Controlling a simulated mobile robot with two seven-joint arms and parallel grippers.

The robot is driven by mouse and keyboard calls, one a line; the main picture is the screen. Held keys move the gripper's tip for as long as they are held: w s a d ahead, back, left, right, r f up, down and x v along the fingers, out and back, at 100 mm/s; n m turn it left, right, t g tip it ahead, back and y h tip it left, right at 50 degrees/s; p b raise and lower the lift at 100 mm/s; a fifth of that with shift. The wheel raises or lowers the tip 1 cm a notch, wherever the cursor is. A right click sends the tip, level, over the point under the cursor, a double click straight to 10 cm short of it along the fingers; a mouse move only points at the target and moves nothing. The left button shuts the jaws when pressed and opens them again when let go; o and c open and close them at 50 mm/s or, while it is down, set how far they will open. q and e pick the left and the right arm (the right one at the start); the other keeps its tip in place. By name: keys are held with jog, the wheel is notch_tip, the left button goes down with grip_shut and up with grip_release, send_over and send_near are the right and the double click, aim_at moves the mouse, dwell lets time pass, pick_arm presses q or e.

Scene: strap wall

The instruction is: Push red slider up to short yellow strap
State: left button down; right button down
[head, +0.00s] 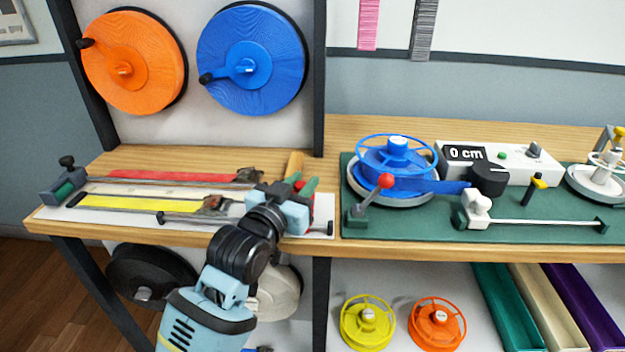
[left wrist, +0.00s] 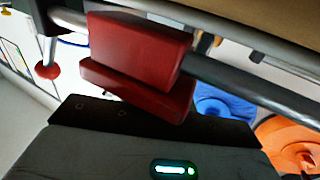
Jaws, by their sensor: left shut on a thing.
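The red slider (left wrist: 140,55) is a red block on a dark metal rail (left wrist: 245,82), close in front of my left gripper in the left wrist view. In the head view only a small red part (head: 299,186) shows beside my left gripper (head: 297,207), which is at the right end of the strap board. The gripper is shut on the red slider; its fingertips are largely hidden. The short yellow strap (head: 140,203) lies flat along the board, its frayed brown end (head: 212,203) to the left of the gripper. My right gripper is out of view.
A longer red strap (head: 175,177) lies behind the yellow one. A clamp (head: 65,182) stands at the board's left end. A green mat (head: 400,228) with a blue reel (head: 397,160) and a measuring device (head: 510,160) is to the right. Orange and blue wheels hang behind.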

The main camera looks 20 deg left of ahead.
pick_arm(q)
jog(key=s+a+p, duration=0.1)
jog(key=a, duration=0.2)
jog(key=s+a+p, duration=0.1)
jog(key=a+p, duration=0.1)
jog(key=a, duration=0.2)
jog(key=s+a+p, duration=0.1)
jog(key=a, duration=0.3)
jog(key=shift+s+a+r, duration=0.1)
jog(key=shift+s+a, duration=0.05)
jog(key=shift+a, duration=0.1)
jog(key=shift+s+a, duration=0.1)
jog(key=shift+a, duration=0.3)
jog(key=c, duration=1.2)
grip_release()
jog(key=shift+a, duration=0.15)
jog(key=s, duration=0.6)
jog(key=shift+s+a, duration=0.3)
jog(key=shift+s, duration=0.65)
jog(key=shift+a, duration=0.1)
